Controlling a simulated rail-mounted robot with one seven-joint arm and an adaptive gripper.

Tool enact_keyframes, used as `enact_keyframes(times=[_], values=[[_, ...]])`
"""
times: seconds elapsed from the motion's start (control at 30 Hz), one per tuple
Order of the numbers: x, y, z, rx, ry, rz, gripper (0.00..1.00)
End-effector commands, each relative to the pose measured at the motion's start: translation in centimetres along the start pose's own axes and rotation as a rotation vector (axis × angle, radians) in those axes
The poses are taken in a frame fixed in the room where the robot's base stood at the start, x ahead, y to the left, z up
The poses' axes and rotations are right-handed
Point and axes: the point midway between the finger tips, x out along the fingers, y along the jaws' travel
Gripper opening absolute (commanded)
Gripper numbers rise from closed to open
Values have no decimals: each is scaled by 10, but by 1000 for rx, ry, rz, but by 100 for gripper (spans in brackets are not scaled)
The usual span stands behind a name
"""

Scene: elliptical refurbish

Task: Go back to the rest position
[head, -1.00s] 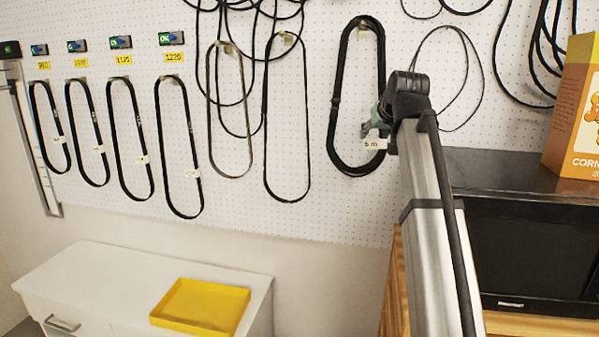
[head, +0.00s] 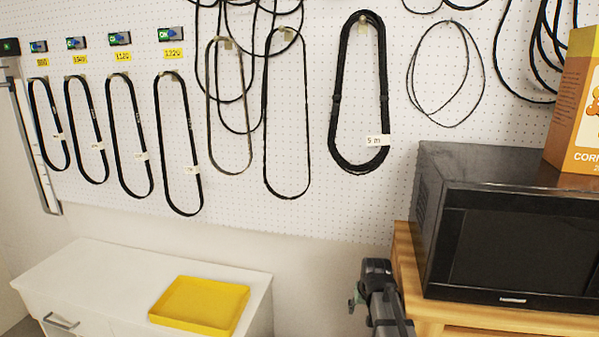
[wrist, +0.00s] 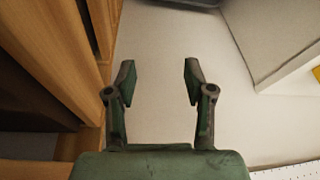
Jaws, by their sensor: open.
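My gripper (wrist: 157,80) is open and empty in the wrist view, with its two fingers apart over a pale surface. In the head view my gripper (head: 354,301) shows low in the picture, left of the wooden stand and below the pegboard. It touches no belt. A thick black coiled belt (head: 337,110) with a white "5 m" tag (head: 378,141) hangs on the pegboard, clear of my gripper.
A black microwave (head: 520,245) stands on a wooden stand (head: 405,255) at right, with an orange box (head: 575,110) on top. A white cabinet (head: 90,280) with a yellow tray (head: 200,306) is at lower left. Several belts hang on the pegboard (head: 300,215).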

Motion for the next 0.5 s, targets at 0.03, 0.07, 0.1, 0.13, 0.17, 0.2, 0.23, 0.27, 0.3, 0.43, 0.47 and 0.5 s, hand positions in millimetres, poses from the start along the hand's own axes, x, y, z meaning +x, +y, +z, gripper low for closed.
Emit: enact_keyframes(times=[0.03, 0.07, 0.1, 0.13, 0.17, 0.2, 0.23, 0.27, 0.3, 0.43, 0.47, 0.5], values=[[16, 0, 21, 2, -30, 1, 53], [25, 0, 31, 3, -45, 2, 53], [36, 0, 45, 5, -66, 4, 53], [44, 0, 55, 6, -81, 5, 53], [52, 0, 66, 7, -97, 6, 53], [62, 0, 79, 8, -117, 7, 53], [70, 0, 90, 8, -133, 9, 53], [77, 0, 100, 9, -149, 10, 53], [86, 0, 115, 10, -169, 11, 53], [113, 1, 162, 12, -237, 16, 53], [119, 1, 173, 12, -253, 17, 53], [126, 1, 188, 13, -274, 19, 53]])
